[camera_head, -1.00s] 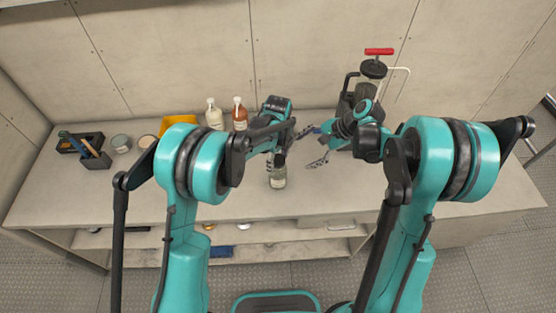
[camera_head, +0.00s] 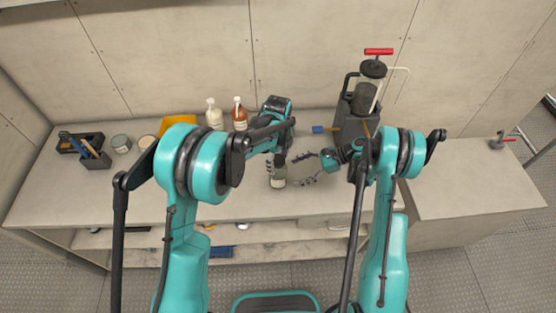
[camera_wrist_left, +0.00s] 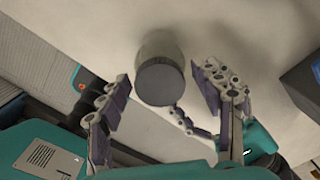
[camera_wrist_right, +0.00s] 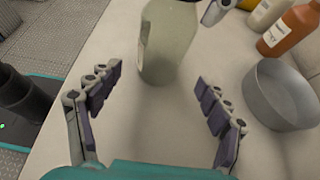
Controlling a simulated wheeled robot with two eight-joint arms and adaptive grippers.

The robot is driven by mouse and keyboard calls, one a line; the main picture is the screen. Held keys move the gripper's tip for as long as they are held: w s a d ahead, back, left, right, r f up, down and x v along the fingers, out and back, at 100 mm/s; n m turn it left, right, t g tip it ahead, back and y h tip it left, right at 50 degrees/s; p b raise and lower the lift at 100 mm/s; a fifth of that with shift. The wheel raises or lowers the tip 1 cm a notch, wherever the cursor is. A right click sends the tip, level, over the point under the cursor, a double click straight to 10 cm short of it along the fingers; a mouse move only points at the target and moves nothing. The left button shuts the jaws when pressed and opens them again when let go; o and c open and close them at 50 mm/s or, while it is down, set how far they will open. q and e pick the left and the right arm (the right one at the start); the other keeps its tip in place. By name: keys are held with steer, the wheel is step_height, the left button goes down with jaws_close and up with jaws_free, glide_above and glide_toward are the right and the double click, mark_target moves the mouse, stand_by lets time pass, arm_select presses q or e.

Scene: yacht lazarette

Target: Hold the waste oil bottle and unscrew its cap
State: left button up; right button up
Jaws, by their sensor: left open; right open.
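The waste oil bottle (camera_head: 278,180) stands upright near the front of the bench. It is pale, greenish glass with a label, and also shows in the right wrist view (camera_wrist_right: 168,45). Its dark round cap (camera_wrist_left: 160,82) faces my left wrist camera. My left gripper (camera_head: 274,162) is open above the bottle, pointing down, with the cap between and slightly beyond its fingers. My right gripper (camera_head: 308,167) is open to the right of the bottle. In the right wrist view (camera_wrist_right: 160,95) the bottle stands just beyond its spread fingers, apart from them.
A white bottle (camera_head: 214,115) and a brown bottle (camera_head: 239,115) stand behind, near a yellow bin (camera_head: 178,124). A pump with a red handle (camera_head: 379,51) stands at back right. A grey round container (camera_wrist_right: 282,95) shows in the right wrist view. The bench front is clear.

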mark_target(280, 177)
steer(key=x, duration=0.7)
steer(key=shift+a+f, duration=0.1)
steer(key=shift+a, duration=0.25)
steer(key=c, duration=0.9)
arm_select(q)
steer(key=c, duration=1.3)
arm_select(e)
steer(key=shift+o, duration=1.3)
steer(key=c, duration=1)
